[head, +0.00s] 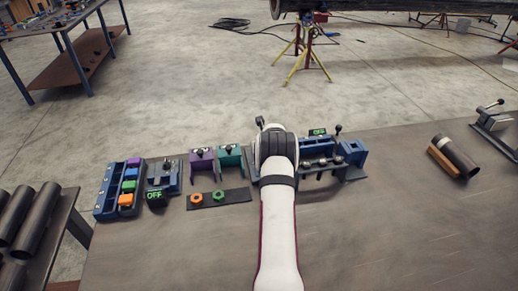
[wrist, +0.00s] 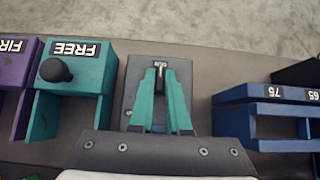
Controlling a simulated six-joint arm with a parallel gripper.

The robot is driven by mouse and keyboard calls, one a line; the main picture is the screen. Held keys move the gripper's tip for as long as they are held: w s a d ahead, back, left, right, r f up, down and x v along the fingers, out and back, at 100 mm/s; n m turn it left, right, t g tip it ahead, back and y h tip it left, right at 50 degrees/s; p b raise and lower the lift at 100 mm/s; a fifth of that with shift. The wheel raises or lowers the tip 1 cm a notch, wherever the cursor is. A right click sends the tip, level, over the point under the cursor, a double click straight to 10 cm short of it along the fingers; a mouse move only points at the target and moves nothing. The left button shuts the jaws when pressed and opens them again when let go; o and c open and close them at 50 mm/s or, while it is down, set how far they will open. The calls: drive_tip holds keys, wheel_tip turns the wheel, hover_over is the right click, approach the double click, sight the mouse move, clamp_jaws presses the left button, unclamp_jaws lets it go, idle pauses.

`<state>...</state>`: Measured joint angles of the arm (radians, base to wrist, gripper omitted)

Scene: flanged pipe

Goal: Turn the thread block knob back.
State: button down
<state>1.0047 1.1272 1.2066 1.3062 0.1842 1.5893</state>
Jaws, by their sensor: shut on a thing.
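In the wrist view, my gripper (wrist: 160,80) has two teal fingers angled close together. They are shut on a small dark knob (wrist: 160,82) that stands on a dark grey block (wrist: 131,92). A small label at the knob's top is too small to read surely. In the head view my arm and wrist hide the gripper and the held knob. A teal block (wrist: 97,75) with a FREE label and a round black knob (wrist: 55,70) stands left of the gripper in the wrist view, apart from it. The teal block also shows in the head view (head: 229,156).
A purple block (head: 203,160) stands beside the teal one, behind a dark plate (head: 217,198) with an orange and a green nut. A blue tray (head: 105,205) is at far left. A blue fixture (head: 354,152) stands right of my arm. The table's right front is clear.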

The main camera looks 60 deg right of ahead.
drive_tip(key=c, duration=0.9)
unclamp_jaws()
drive_tip(key=shift+r, duration=0.1)
drive_tip(key=v, duration=1.5)
drive_tip(key=shift+s+a+r, duration=0.15)
drive_tip(key=shift+s+r, duration=0.1)
drive_tip(key=shift+s, duration=0.05)
